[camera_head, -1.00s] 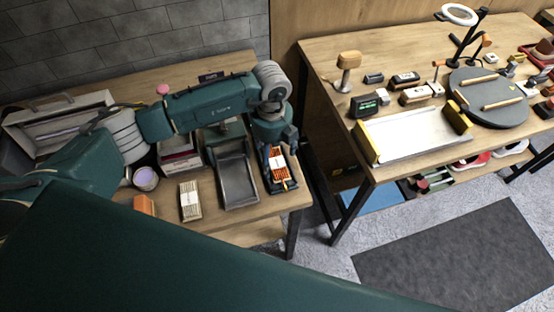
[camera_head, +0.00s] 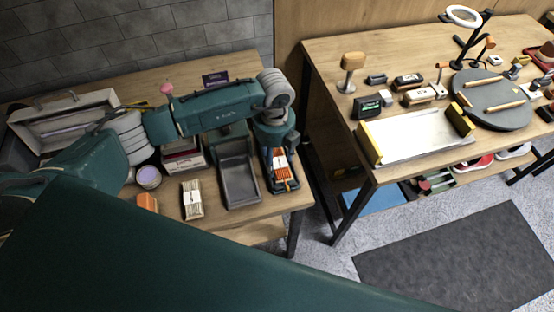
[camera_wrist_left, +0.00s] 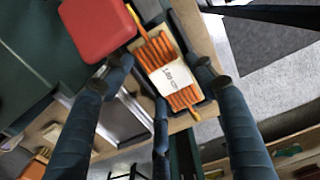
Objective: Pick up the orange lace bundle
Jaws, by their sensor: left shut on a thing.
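The orange lace bundle (camera_head: 281,173) has a pale paper band and lies at the right front corner of the left workbench, in a dark narrow tray. In the left wrist view the bundle (camera_wrist_left: 160,55) lies between the fingers, its printed band facing the camera. My left gripper (camera_head: 278,152) reaches down over the bundle from above. My right gripper is not in view.
A dark empty tray (camera_head: 239,182) stands left of the bundle. A pale lace bundle (camera_head: 193,199), an orange block (camera_head: 147,202) and a round purple-topped tub (camera_head: 149,177) are further left. A second workbench (camera_head: 328,57) stands to the right across a gap.

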